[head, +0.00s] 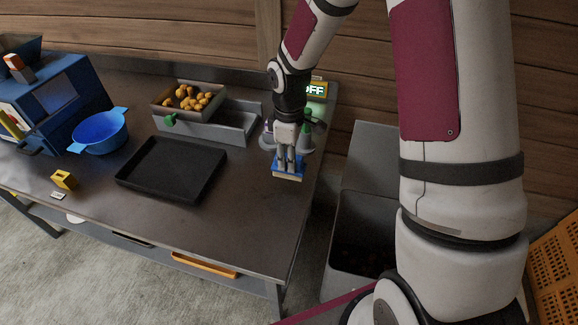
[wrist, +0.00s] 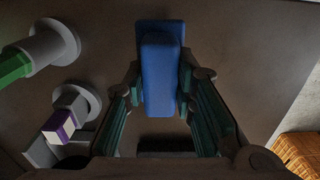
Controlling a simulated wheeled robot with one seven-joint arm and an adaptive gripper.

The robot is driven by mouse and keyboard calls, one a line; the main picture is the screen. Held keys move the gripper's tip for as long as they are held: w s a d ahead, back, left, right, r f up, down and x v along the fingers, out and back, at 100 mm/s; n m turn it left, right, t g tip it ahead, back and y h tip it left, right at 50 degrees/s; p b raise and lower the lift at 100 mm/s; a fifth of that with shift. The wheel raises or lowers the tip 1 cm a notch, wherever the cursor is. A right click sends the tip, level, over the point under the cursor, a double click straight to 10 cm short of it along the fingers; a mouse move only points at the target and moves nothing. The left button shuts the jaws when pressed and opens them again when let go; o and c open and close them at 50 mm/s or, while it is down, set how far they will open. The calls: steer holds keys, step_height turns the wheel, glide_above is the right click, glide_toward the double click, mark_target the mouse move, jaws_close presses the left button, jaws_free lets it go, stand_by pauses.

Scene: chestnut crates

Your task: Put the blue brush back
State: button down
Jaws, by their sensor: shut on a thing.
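My gripper (head: 288,155) is shut on the blue brush (head: 288,166) near the right end of the metal table (head: 240,210). The brush has a blue body and a pale strip along its lower edge. In the wrist view the blue brush (wrist: 160,70) lies between the two fingers of my gripper (wrist: 162,95). The brush is at or just above the table top; I cannot tell whether it touches.
Grey holders (head: 304,138) stand close beside my gripper. A black tray (head: 172,168), a box of chestnuts (head: 158,112) and a blue colander (head: 100,132) are further left. A grey bin (head: 345,225) stands off the table's right edge. The table front is clear.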

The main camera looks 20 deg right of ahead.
steer(key=shift+f, duration=1.75)
steer(key=shift+f, duration=0.15)
steer(key=c, duration=1.3)
jaws_free()
step_height(320, 180, up, 13)
steer(key=shift+f, duration=0.15)
steer(key=s+r+m+t, duration=0.1)
steer(key=s+r+m, duration=0.2)
steer(key=s+r, duration=0.2)
steer(key=s+r+m+t, duration=0.2)
steer(key=s+r+m, duration=0.2)
steer(key=s, duration=0.7)
steer(key=s+r+m+t, duration=0.1)
steer(key=s+r+m, duration=0.2)
steer(key=s+r, duration=0.5)
steer(key=shift+s+d+m, duration=0.1)
steer(key=shift+s+m, duration=0.3)
steer(key=shift+s, duration=0.2)
